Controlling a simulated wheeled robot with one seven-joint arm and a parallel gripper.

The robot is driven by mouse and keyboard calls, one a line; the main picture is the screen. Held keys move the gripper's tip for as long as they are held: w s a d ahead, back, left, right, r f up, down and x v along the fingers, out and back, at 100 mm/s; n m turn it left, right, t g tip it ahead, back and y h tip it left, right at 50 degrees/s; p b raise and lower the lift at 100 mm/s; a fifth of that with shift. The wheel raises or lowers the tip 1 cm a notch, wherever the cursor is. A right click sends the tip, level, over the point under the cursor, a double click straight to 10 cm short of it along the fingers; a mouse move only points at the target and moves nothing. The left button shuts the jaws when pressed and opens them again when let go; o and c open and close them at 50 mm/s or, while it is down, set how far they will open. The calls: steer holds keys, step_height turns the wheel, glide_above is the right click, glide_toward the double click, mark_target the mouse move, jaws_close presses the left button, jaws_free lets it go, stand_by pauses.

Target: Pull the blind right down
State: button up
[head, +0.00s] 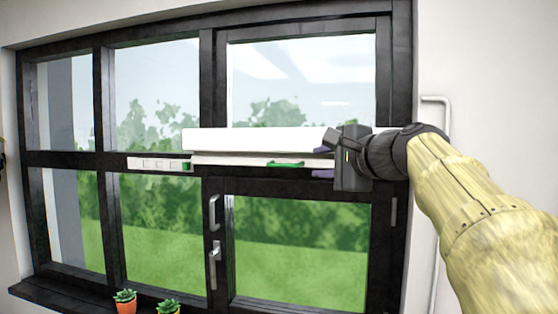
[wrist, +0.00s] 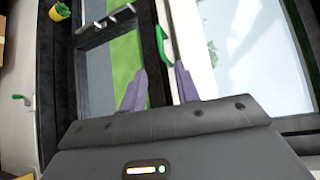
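The blind is a white rolled housing (head: 255,139) across the middle of the window, with a thin pale bar (head: 230,159) just under it. A green handle (head: 285,164) sits on that bar; it also shows in the wrist view (wrist: 164,46). My gripper (head: 323,163) is right of the handle in the head view, its purple fingers one above the other. In the wrist view the fingers (wrist: 160,80) are apart with nothing between them. The green handle lies just beyond the fingertips, roughly in line with the gap. No contact with it shows.
A pale strip (head: 158,163) with several small squares and a green end lies left of the bar. Window handles (head: 213,212) stick out below. Potted plants (head: 125,303) stand on the sill. A white pipe (head: 436,99) runs down the right wall. The lower right pane (head: 290,250) is uncovered.

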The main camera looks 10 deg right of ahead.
mark_target(285, 165)
steer(key=shift+w, duration=0.15)
steer(key=p+x, duration=0.7)
steer(key=x, duration=1)
steer(key=shift+w, duration=0.2)
steer(key=shift+c, duration=0.2)
jaws_close()
